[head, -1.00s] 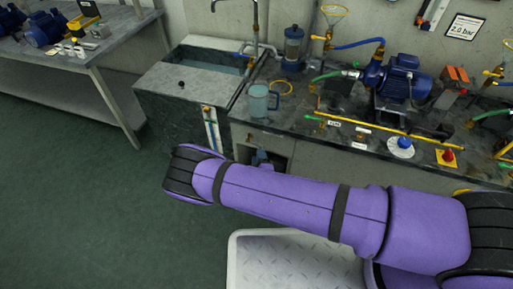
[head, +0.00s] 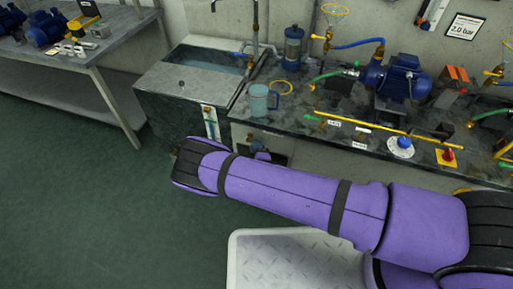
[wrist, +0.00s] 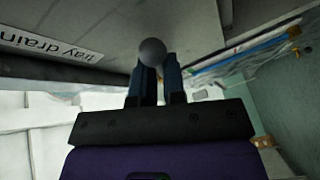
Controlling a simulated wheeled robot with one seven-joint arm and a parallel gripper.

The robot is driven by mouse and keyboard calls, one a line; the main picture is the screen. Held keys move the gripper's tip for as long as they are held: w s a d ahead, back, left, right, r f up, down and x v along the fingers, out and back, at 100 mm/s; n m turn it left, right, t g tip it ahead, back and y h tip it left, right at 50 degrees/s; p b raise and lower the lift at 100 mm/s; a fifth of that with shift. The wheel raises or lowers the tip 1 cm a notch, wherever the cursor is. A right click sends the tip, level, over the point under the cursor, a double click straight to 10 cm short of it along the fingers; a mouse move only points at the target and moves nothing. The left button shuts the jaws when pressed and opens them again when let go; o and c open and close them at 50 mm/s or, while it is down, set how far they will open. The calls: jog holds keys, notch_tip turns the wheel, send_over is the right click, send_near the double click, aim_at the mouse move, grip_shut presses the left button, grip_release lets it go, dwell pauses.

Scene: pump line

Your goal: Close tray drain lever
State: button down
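In the wrist view, a round grey knob (wrist: 152,53), which looks like the end of the tray drain lever, is at my fingertips. My gripper (wrist: 158,70) has its two blue fingers close together with a narrow gap. The knob overlaps the left finger, and I cannot tell whether the fingers hold it or only touch it. The lever's rod is hidden. A white label (wrist: 45,42) reading "tray drain" shows upside down at the left. In the head view, my arm hides most of the gripper and the lever under the bench edge.
The bench (head: 300,117) above carries a pump (head: 398,78), a jug (head: 262,101), a yellow pipe and knobs. A sink (head: 183,95) stands to its left. A side table (head: 105,62) is at the far left. The green floor between is clear.

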jog(key=shift+d, duration=0.2)
jog(key=n, duration=0.1)
jog(key=r+n+g, duration=0.1)
jog(key=n+g+h, duration=0.1)
jog(key=shift+d+r+n, duration=0.2)
jog(key=shift+d+n, duration=0.05)
jog(key=shift+n, duration=0.05)
jog(key=c, duration=1.2)
grip_release()
jog(key=shift+d, duration=0.1)
jog(key=shift+a, duration=0.2)
jog(key=shift+s+r, duration=0.1)
jog(key=shift+s, duration=0.2)
jog(key=v, duration=1)
